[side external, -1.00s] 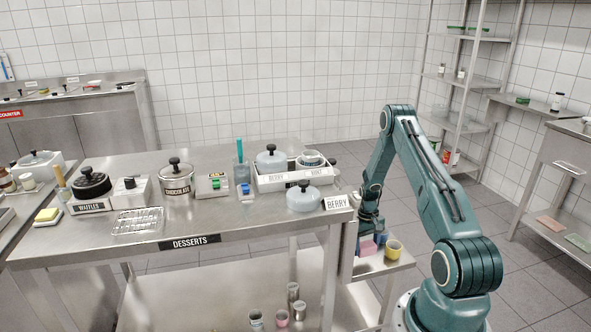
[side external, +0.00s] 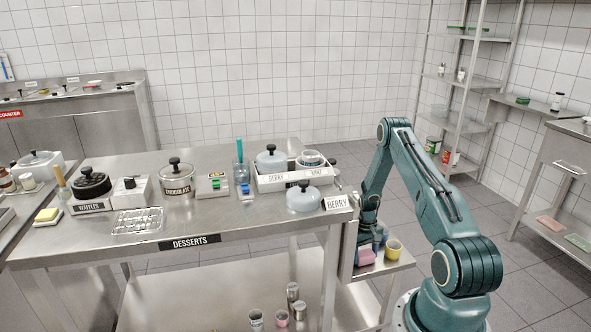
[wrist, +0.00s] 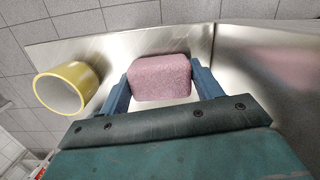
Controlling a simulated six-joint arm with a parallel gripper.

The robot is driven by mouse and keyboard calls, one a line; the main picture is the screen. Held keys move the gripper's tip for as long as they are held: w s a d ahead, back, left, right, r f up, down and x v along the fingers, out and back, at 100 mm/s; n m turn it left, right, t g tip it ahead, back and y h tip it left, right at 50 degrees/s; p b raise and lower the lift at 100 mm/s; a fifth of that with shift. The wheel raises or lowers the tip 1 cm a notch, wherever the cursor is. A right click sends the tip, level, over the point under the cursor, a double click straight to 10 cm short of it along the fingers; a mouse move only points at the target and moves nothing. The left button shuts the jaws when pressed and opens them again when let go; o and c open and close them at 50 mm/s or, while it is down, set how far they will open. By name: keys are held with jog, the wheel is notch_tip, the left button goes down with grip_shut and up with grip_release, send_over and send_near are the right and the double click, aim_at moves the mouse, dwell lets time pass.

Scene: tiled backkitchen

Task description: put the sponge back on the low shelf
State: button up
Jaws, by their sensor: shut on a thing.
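A pink sponge (wrist: 160,78) sits between the two blue fingers of my gripper (wrist: 160,85) in the wrist view, with a finger against each side. In the side external view the sponge (side external: 366,257) shows low at the small metal shelf (side external: 372,271) on the right end of the dessert table. My gripper (side external: 368,240) is just above that shelf, partly hidden behind the table's edge and my arm. The shelf surface (wrist: 120,45) also lies behind the sponge in the wrist view. I cannot tell whether the sponge touches it.
A yellow cup (side external: 393,249) stands on the shelf to the right of the sponge; in the wrist view the cup (wrist: 66,88) is to the left. A metal wall (wrist: 255,60) rises beside the shelf.

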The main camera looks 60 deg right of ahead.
aim_at(363, 250)
jog(key=shift+f, duration=0.15)
jog(key=o, duration=1)
jog(key=r, duration=0.8)
jog(key=w+d+r, duration=0.1)
jog(key=r, duration=0.3)
jog(key=shift+r, duration=0.15)
jog(key=shift+w, duration=0.1)
